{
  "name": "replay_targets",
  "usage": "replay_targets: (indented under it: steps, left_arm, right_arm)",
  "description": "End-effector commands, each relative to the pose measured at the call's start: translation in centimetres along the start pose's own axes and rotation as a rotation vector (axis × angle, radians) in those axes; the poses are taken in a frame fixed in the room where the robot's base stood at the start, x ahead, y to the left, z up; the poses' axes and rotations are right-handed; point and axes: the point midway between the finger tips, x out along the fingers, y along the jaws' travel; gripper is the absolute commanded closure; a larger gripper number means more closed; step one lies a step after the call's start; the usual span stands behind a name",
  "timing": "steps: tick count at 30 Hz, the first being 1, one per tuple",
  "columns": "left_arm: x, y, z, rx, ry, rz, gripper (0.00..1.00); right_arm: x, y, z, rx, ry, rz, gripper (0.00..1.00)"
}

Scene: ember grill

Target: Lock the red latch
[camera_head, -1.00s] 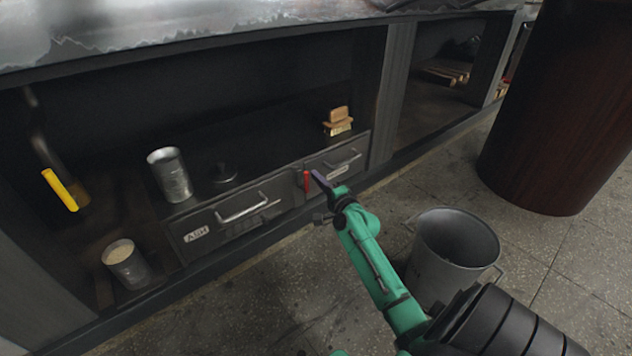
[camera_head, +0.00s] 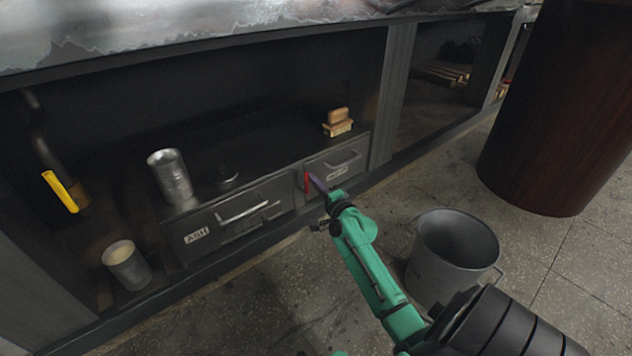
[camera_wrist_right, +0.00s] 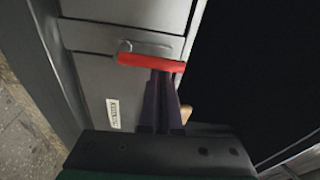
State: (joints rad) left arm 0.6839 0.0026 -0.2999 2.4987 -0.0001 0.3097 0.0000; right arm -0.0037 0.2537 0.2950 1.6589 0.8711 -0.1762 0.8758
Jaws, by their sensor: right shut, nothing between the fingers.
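The red latch (camera_head: 307,181) is a small upright red bar between the ASH drawer (camera_head: 230,215) and the smaller drawer to its right. My right gripper (camera_head: 317,184) is shut and empty, with its dark fingertips just right of the latch. In the right wrist view the latch (camera_wrist_right: 151,63) lies across the drawer fronts, with a round pivot at one end. The shut fingers (camera_wrist_right: 161,85) reach up to its edge there and seem to touch it. My left gripper is not in view.
Another can (camera_head: 127,265) stands at lower left. A metal bucket (camera_head: 452,255) is on the floor right of my arm. A dark cylinder (camera_head: 550,110) stands at right.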

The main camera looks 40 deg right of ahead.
Motion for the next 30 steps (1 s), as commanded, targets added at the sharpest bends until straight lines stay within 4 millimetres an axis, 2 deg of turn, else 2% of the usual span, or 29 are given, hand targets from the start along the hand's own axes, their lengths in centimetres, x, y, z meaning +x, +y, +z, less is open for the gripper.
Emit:
replay_targets:
  steps: [17, 30]
  left_arm:
    - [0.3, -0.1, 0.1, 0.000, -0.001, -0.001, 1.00]
    - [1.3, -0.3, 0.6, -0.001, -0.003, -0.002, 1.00]
  right_arm:
    - [-0.1, -0.2, 0.6, -0.128, -0.001, -0.017, 1.00]
    - [-0.4, -0.4, 2.5, -0.477, -0.003, -0.065, 1.00]
